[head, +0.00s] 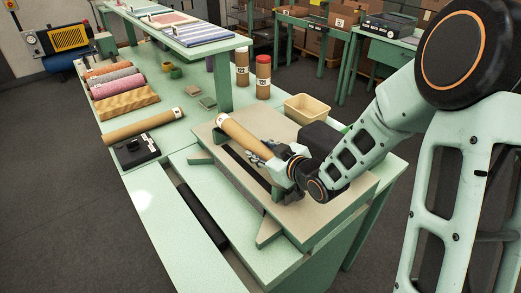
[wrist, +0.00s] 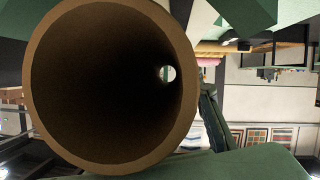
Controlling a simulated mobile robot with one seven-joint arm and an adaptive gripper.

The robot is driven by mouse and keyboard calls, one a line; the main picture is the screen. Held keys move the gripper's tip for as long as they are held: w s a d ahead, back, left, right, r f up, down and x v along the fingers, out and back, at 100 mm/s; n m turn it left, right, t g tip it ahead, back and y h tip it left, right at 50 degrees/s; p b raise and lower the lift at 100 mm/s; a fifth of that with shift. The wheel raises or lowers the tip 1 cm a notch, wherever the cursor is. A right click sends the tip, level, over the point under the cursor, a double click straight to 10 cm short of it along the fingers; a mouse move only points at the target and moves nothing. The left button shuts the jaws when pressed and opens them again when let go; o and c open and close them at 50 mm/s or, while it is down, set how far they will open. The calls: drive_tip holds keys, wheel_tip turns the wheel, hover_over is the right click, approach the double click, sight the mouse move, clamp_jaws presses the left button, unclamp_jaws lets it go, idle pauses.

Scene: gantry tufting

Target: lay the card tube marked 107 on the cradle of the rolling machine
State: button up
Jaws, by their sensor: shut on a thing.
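My gripper (head: 262,149) is shut on a tan card tube (head: 238,133). The tube has a white label near its far end, too small to read. In the wrist view the tube's open round end (wrist: 43,130) fills the left half, and I see through its bore. The tube is over the rolling machine (head: 297,138), a flat grey-beige bed with a dark slot and green angled blocks, likely its cradle (head: 268,231). I cannot tell whether the tube touches it. My wrist hides part of the bed.
Another labelled card tube (head: 137,127) lies on the left bench beside a black device (head: 136,150). Rolled textiles (head: 118,87) lie behind it. Two upright labelled tubes (head: 263,78) and a yellow bin (head: 307,107) stand behind the machine. A black roller (head: 203,215) lies along the front.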

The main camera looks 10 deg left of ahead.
drive_tip(key=shift+f, duration=0.15)
drive_tip(key=o, duration=1.3)
drive_tip(key=shift+v, duration=3.8)
